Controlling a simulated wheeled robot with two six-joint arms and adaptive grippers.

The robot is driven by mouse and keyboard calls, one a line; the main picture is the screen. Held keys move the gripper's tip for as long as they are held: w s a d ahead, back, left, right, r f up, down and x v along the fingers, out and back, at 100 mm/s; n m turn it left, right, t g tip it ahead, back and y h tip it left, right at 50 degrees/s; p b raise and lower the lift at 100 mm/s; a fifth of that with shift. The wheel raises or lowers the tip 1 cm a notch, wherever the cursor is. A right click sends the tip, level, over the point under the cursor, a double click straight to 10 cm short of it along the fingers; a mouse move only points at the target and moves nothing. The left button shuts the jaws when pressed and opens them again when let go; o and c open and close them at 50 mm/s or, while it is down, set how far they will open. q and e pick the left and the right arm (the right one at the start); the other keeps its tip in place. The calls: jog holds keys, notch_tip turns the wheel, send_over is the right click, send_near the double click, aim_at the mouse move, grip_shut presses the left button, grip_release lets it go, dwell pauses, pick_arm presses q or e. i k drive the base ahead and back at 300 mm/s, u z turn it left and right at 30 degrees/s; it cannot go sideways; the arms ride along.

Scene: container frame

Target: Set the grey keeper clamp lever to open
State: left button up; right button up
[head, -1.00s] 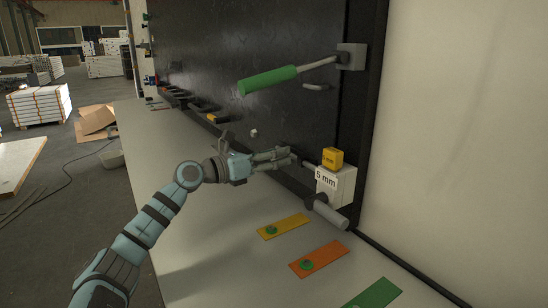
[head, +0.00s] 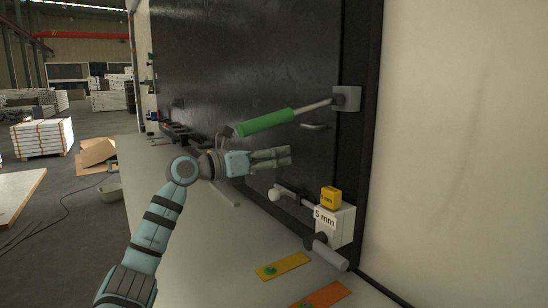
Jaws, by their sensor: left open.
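My left gripper (head: 286,157) is in front of the dark panel, just below the green-handled lever, and its fingers point right. It is open and I see nothing between its fingers. A grey cylindrical handle (head: 330,255) sticks out at the foot of a white block marked 5 mm (head: 338,222), below and right of the gripper and apart from it. It looks like the grey clamp lever, but I cannot be sure. A thin rod with a pale ball end (head: 275,195) lies just below the gripper. My right gripper is not in view.
A lever with a green grip (head: 264,122) slants up to a grey mount on the panel's right edge. A yellow block (head: 330,197) sits on the white block. Yellow (head: 285,266) and orange (head: 322,295) plates lie on the pale bench (head: 210,255). A small bracket (head: 314,126) is on the panel.

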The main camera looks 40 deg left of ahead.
aim_at(317, 242)
jog(key=k, duration=1.5)
